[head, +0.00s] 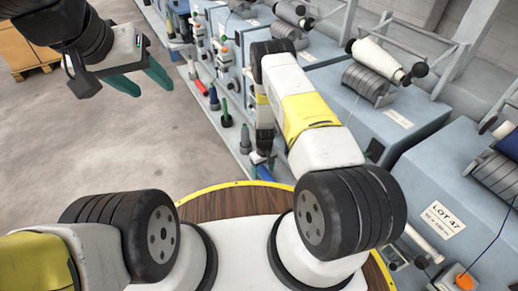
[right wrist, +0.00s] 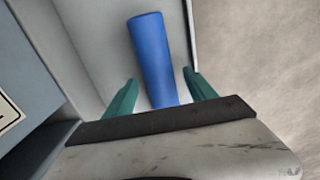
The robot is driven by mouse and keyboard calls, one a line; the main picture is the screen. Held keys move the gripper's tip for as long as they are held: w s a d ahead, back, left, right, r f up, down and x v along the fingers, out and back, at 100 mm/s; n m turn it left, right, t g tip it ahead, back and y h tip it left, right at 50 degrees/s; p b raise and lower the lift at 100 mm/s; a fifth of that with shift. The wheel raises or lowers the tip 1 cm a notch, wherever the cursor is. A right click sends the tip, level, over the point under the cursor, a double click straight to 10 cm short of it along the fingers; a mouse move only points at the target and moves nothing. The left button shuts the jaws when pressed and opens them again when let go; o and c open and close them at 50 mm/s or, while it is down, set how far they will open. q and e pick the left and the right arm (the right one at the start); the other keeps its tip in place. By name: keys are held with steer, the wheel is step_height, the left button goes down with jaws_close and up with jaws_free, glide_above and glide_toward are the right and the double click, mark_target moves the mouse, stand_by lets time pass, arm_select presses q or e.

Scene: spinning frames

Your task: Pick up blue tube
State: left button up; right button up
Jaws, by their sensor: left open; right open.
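A blue tube (right wrist: 152,55) lies on a pale grey ledge (right wrist: 90,45) in the right wrist view. Its near end runs down between the two green fingers of my right gripper (right wrist: 159,77), which are apart, with a gap on each side of the tube. In the head view, a small blue piece (head: 263,172) shows below my right wrist; the rest is hidden by the arm. My left gripper (head: 152,87) is open and empty, over the floor at the upper left.
A row of grey-blue spinning machines (head: 385,115) with spools stands on the right. Several coloured tubes, including a red one (head: 201,87), stand or lie along their front ledge. Bare concrete floor (head: 120,150) is free at left. A wooden crate (head: 22,50) is at the far left.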

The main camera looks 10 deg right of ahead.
steer(key=shift+f, duration=0.25)
jaws_close()
